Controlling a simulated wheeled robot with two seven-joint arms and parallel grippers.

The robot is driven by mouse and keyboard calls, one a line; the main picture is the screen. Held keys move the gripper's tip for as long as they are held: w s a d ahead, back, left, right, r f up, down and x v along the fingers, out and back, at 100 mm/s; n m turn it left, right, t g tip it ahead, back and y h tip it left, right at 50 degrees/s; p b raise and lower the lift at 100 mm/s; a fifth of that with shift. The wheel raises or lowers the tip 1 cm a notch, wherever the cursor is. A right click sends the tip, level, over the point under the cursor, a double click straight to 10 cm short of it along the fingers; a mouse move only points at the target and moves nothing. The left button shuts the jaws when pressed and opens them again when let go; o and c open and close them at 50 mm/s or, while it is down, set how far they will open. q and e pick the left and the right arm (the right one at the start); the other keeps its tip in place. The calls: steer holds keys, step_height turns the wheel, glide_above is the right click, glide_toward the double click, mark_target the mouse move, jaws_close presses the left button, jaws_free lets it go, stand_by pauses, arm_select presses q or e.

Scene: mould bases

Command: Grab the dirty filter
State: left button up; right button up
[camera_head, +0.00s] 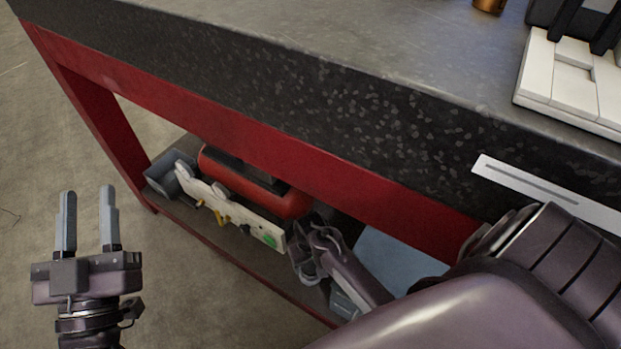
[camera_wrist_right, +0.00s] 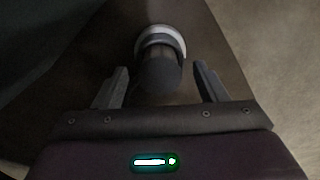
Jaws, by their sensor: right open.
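In the right wrist view, a dark cylinder (camera_wrist_right: 160,72) with a pale ring around its far end (camera_wrist_right: 162,36) stands out from a brown surface. It may be the dirty filter, but the view is too dim to be sure. My right gripper (camera_wrist_right: 161,70) is open, with one finger on each side of the cylinder. Neither finger clearly touches it. In the head view my right arm reaches down past the table edge, and its fingers cannot be made out. My left gripper (camera_head: 89,218) is open and empty over the floor at the left.
A table with a speckled dark edge (camera_head: 300,95) and red frame (camera_head: 235,130) crosses the head view. Its lower shelf holds a red cylinder (camera_head: 290,203), a pale tool rack (camera_head: 245,224) and a grey bin (camera_head: 165,168). White blocks (camera_head: 575,95) sit on the tabletop.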

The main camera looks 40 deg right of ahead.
steer(key=c, duration=1.1)
